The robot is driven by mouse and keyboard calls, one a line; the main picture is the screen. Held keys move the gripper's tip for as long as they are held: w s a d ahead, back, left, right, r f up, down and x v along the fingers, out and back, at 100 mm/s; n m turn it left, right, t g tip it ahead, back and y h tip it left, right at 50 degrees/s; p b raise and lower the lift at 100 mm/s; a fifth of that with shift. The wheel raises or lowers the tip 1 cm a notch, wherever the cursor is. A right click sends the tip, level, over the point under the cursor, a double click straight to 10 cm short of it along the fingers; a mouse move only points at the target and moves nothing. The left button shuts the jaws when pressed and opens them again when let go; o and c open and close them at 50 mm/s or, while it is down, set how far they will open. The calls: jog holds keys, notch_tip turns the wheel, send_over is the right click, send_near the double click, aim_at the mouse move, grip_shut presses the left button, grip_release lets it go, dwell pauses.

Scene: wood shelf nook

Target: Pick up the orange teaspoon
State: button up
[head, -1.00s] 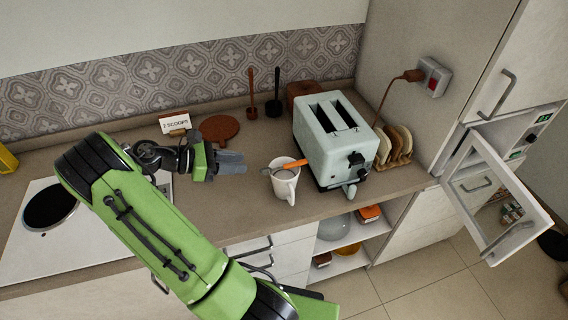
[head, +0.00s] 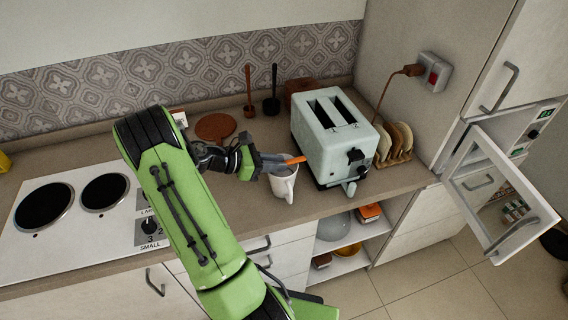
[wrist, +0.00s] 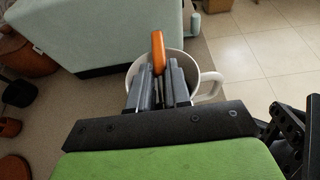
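The orange teaspoon (head: 293,161) rests across the rim of a white mug (head: 286,188), its orange handle pointing right toward the toaster. My gripper (head: 276,162) is at the mug's rim, reaching in from the left with its fingers beside the handle. In the wrist view, the orange handle (wrist: 157,48) shows just beyond and between my two grey fingertips (wrist: 158,70). The fingers are close together around the spoon. I cannot tell whether they press on it. The spoon's far end is hidden by the fingers. The mug's rim and handle (wrist: 210,86) show behind them.
A pale green toaster (head: 335,140) stands close to the right of the mug, with a toast rack (head: 396,145) beyond. A cooktop (head: 75,215) lies at left. The counter's front edge is near the mug.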

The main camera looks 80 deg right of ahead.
grip_shut()
